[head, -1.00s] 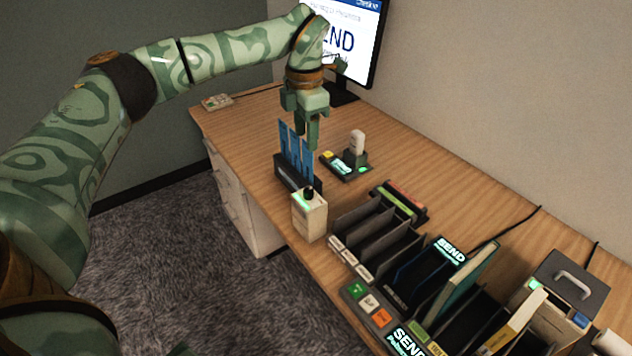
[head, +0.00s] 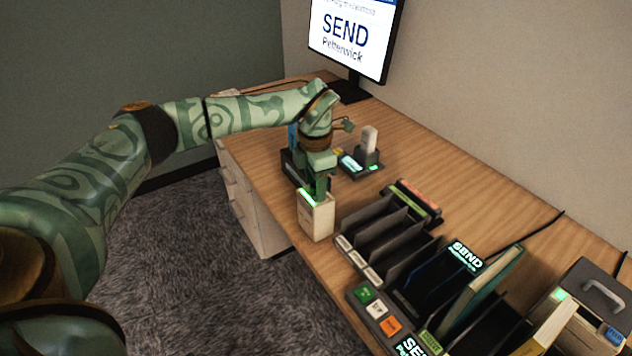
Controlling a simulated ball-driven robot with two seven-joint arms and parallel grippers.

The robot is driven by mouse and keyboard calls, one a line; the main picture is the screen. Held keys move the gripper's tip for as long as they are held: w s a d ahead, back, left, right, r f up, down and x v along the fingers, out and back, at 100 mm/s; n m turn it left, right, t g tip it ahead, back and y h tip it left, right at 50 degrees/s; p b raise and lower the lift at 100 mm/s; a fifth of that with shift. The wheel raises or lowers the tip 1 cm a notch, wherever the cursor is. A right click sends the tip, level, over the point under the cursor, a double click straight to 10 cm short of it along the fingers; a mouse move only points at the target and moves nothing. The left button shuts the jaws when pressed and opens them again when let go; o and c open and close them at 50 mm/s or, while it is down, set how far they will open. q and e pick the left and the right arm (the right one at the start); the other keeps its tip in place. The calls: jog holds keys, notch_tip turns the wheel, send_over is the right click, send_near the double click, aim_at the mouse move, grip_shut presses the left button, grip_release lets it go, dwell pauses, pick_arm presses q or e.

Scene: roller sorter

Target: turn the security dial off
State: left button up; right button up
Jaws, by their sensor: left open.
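The security dial unit is a small cream box (head: 316,220) with a green-lit top, at the desk's near edge. Its black knob, seen earlier on top, is now hidden behind my left gripper. My left gripper (head: 318,192) points down right over the box top, with its fingers at the knob's place. It is open; whether the fingers touch the knob I cannot tell. My right gripper is not in view.
Behind the gripper stands a dark holder with blue cards (head: 292,138), partly hidden. A white handheld device (head: 369,140) stands in a dock to the right. A dark sorter rack (head: 385,235) fills the desk to the right. A monitor (head: 352,35) reading SEND stands behind.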

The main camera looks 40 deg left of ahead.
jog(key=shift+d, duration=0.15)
pick_arm(q)
jog(key=c, duration=1)
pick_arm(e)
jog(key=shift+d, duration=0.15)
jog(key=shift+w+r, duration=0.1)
pick_arm(q)
jog(key=shift+r+n+p, duration=0.3)
jog(key=shift+n+p, duration=0.6)
jog(key=shift+p, duration=0.25)
jog(key=n+p, duration=0.6)
jog(key=n, duration=0.1)
jog(key=shift+p, duration=0.35)
jog(key=shift+w+f+n+p, duration=0.1)
jog(key=shift+n+p, duration=0.45)
jog(key=shift+n, duration=0.45)
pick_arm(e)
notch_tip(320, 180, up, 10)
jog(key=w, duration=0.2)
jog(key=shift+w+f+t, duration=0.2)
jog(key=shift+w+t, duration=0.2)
pick_arm(q)
jog(key=shift+f+n, duration=0.1)
jog(key=shift+n, duration=0.2)
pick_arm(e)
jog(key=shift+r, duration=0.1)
